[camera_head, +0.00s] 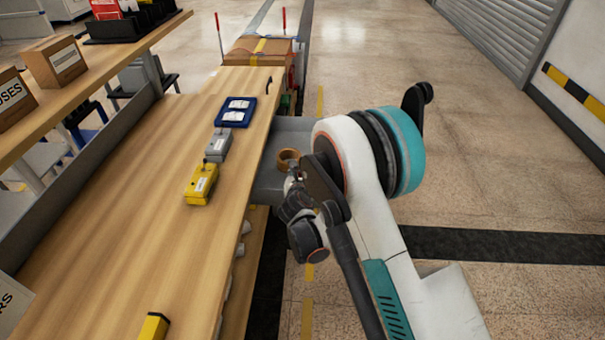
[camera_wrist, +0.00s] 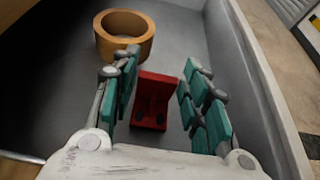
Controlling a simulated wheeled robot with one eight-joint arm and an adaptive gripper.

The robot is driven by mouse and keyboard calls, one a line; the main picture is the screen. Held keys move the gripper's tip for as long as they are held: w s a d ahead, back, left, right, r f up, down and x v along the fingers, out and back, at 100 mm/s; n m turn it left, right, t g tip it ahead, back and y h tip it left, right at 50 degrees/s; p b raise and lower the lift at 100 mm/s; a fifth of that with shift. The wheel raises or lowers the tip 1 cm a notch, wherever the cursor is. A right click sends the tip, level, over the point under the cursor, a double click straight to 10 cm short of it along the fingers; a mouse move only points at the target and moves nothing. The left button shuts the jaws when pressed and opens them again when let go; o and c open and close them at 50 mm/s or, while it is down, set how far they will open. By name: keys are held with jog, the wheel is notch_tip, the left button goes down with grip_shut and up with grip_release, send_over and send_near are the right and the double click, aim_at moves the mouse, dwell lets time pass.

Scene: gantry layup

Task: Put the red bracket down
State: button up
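The red bracket (camera_wrist: 155,95) lies on the floor of a grey bin (camera_wrist: 235,62) in the wrist view. It is between the two teal-padded fingers of my gripper (camera_wrist: 162,62). The fingers are spread, with a clear gap to the bracket on the right side and a narrow one on the left. In the head view my gripper (camera_head: 296,188) is over the grey bin (camera_head: 268,182) beside the bench, and my arm hides the bracket there.
An orange-brown ring (camera_wrist: 108,45) stands in the bin near the left fingertips. A wooden bench (camera_head: 130,225) runs along the left, with a yellow box (camera_head: 200,188), a grey box (camera_head: 217,147) and a blue tray (camera_head: 222,122) on it. The floor at right is clear.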

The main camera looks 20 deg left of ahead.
jog(key=shift+o, duration=0.4)
jog(key=shift+r, duration=0.1)
jog(key=shift+r, duration=0.3)
jog(key=v, duration=1.2)
jog(key=shift+r, duration=0.15)
